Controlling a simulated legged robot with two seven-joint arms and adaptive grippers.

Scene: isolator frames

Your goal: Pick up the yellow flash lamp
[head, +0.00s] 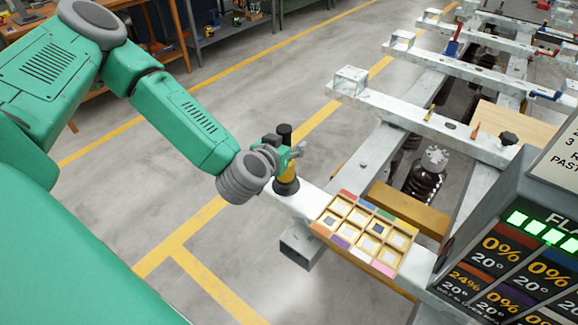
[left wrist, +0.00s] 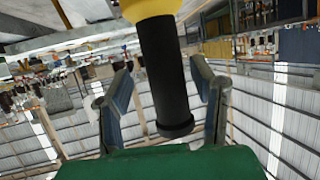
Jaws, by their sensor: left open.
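The yellow flash lamp (head: 285,172) stands upright on the left end of a pale metal beam. It has a yellow body, a dark base and a black upper part. My left gripper (head: 283,151) is at the lamp's upper part, partly hiding it. In the left wrist view the lamp's black cylinder (left wrist: 165,70) lies between the two fingers of the left gripper (left wrist: 161,88), with a gap on each side. The yellow part shows at the top edge there. The left gripper is open. My right gripper is not in view.
A compartmented tray (head: 354,236) with coloured edges lies on the beam right of the lamp. A grey display panel (head: 495,240) with percentage readouts stands at the lower right. Pale metal frames (head: 420,120) extend behind. The floor (head: 215,120) left of the beam is mostly clear.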

